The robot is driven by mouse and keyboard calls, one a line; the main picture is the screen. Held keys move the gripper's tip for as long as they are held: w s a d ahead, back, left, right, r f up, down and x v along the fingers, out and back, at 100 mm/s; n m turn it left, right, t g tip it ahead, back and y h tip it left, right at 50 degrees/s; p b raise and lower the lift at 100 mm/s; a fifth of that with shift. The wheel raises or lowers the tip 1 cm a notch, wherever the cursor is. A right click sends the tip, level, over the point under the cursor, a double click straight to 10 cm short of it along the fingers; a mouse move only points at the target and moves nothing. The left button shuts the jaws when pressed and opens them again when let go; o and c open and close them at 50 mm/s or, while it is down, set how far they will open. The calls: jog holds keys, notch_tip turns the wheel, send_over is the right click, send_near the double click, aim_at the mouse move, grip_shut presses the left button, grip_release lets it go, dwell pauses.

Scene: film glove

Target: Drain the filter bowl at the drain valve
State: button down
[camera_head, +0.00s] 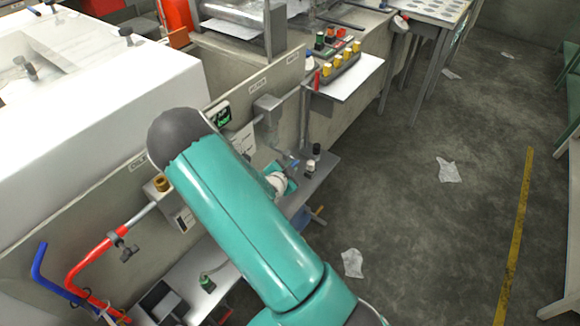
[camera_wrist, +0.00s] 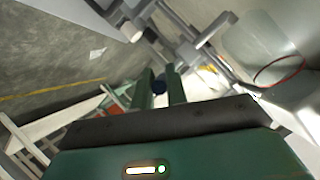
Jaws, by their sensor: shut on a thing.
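The filter head is a grey block (camera_head: 267,103) on the pipe at the panel. The filter bowl (camera_head: 268,132) seems to hang below it, dim and partly hidden by my arm. Its liquid level cannot be told.
A green-lit gauge (camera_head: 221,115) is on the panel left of the filter. A red pipe (camera_head: 88,262) and a blue hose (camera_head: 48,278) are at lower left. Small bottles (camera_head: 312,160) stand on the shelf right of my gripper. The floor at right is open, with scattered papers.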

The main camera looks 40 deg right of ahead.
jog(key=shift+f+h, duration=0.15)
jog(key=shift+h, duration=0.15)
jog(key=c, duration=1.4)
grip_release()
jog(key=shift+d, duration=0.1)
jog(key=v, duration=1.4)
jog(key=shift+f, duration=0.1)
